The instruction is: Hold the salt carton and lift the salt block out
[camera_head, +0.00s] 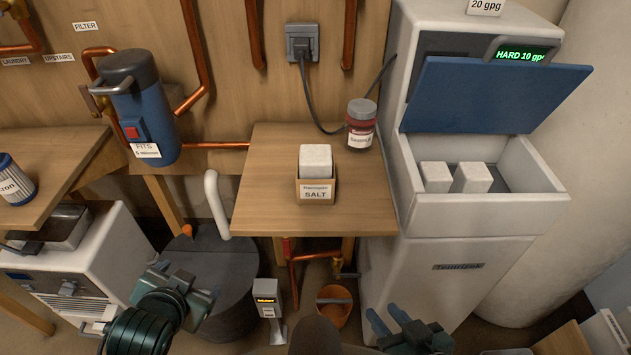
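The salt carton (316,197) stands upright on the wooden shelf, a small brown box with a white SALT label on its front. A white salt block (315,160) sits in it, its upper part standing out above the rim and its lower part hidden by the carton. My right gripper (388,318) is at the bottom edge, below and right of the carton, open with nothing between its fingers. My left gripper (180,288) is at the lower left, below the shelf and away from the carton; its finger gap is unclear.
A lidded jar (361,137) stands behind and right of the carton on the shelf (265,190). The white softener (480,215) at right has its blue lid (490,95) raised, with two white blocks (471,178) inside. A blue filter housing (143,115) is at left. The shelf's front left is clear.

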